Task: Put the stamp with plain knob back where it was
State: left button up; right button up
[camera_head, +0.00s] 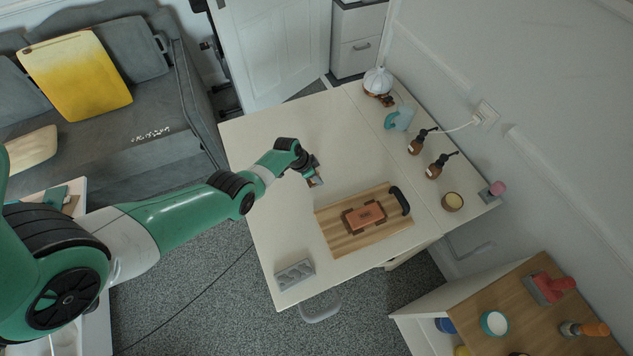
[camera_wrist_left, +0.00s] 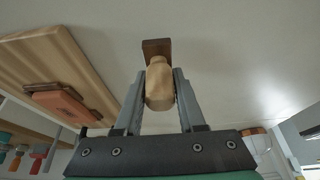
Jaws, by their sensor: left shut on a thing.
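I cannot tell whether the block touches the table. A reddish-brown block on a darker base (camera_head: 365,216) lies on the wooden board (camera_head: 338,236); it also shows in the left wrist view (camera_wrist_left: 62,103). My right gripper is not in view.
A grey slotted tray (camera_head: 295,273) lies near the table's front-left corner. A black-handled object (camera_head: 400,201) is at the board's right end. The table's back left is clear.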

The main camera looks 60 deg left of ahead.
pick_arm(q)
jog(key=shift+f, duration=0.85)
jog(key=o, duration=1.1)
jog(key=shift+c, duration=0.2)
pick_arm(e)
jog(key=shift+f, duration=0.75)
pick_arm(q)
jog(key=shift+r, duration=0.15)
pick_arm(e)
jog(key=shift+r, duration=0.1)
pick_arm(q)
jog(key=p+v, duration=1.2)
jog(key=p, duration=0.2)
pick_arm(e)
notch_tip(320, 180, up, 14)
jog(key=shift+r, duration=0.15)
pick_arm(q)
jog(key=shift+r, duration=0.1)
